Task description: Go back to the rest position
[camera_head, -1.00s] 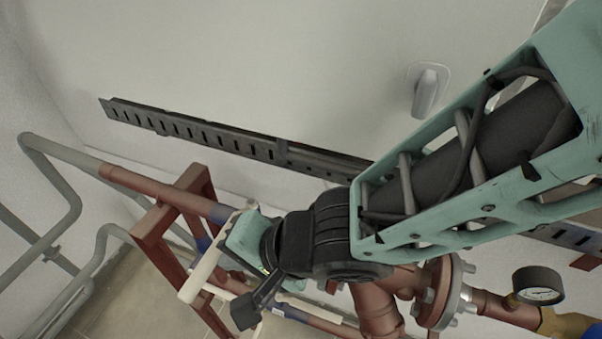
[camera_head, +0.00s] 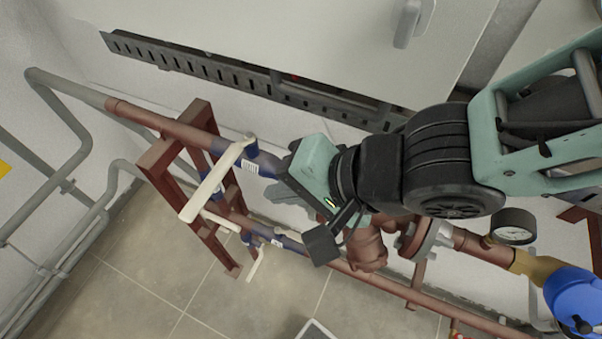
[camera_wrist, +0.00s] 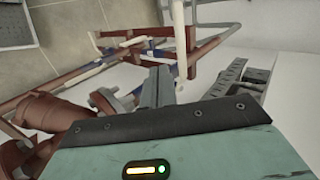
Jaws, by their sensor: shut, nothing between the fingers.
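My gripper (camera_wrist: 157,88) shows in the wrist view with its two grey fingers together and nothing between them. In the head view my teal and black arm comes in from the right, and the gripper (camera_head: 292,190) is partly hidden behind the wrist. It is in front of the red-brown pipes, close to a valve with a long cream handle (camera_head: 217,184). I cannot tell from the head view how far it stands from the pipes.
A red-brown frame (camera_head: 160,165) carries the pipes at left. A pressure gauge (camera_head: 513,226) and a blue device (camera_head: 577,300) are at right. A slotted dark rail (camera_head: 215,70) runs along the wall. Tiled floor (camera_head: 150,270) lies below.

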